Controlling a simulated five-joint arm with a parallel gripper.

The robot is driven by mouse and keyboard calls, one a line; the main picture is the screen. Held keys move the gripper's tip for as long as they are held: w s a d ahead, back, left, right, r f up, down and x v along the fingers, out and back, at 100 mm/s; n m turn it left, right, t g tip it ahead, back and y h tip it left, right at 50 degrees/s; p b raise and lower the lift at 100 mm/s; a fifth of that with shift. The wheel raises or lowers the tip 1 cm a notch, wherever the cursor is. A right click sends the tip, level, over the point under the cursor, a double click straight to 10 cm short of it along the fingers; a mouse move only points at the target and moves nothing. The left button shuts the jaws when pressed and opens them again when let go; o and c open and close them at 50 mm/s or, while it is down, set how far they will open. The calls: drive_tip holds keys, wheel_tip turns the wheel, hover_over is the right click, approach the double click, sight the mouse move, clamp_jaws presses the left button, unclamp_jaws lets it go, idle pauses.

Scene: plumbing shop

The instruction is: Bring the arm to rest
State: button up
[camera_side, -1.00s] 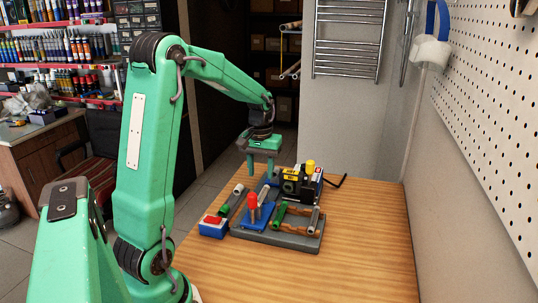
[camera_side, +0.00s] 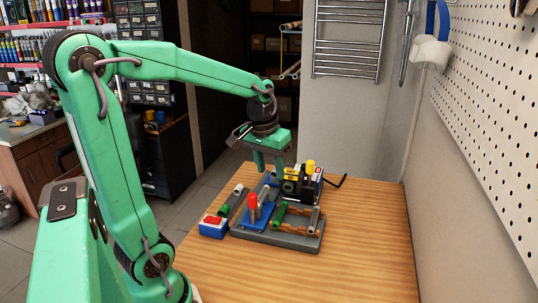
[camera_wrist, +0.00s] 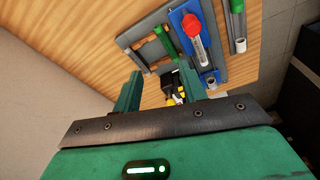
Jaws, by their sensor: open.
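My gripper (camera_side: 269,161) is open, with its two green fingers apart and pointing down above the back of the wooden table. It is over the far left part of the group of parts, near the black and yellow device (camera_side: 297,187). In the wrist view my gripper (camera_wrist: 163,92) shows both fingers apart, and part of the black and yellow device (camera_wrist: 171,84) shows between them. I cannot tell whether the fingers touch anything. My arm is bent at the elbow and reaches right over the table.
A grey tray (camera_side: 310,243) holds a green-handled part (camera_side: 280,214) and a blue plate with a red-capped piece (camera_side: 252,205). The table (camera_side: 330,278) is clear in front. A pegboard wall (camera_side: 490,110) stands at right.

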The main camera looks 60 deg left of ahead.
drive_tip(key=s+d+r+m+t, duration=0.2)
drive_tip(key=s+d+m, duration=0.3)
drive_tip(key=s+d, duration=0.4)
drive_tip(key=shift+s+d+m+t+h, duration=0.35)
drive_tip(key=shift+d+t, duration=0.45)
drive_tip(key=shift+d, duration=0.55)
drive_tip(key=shift+o, duration=0.6)
drive_tip(key=shift+r, duration=0.15)
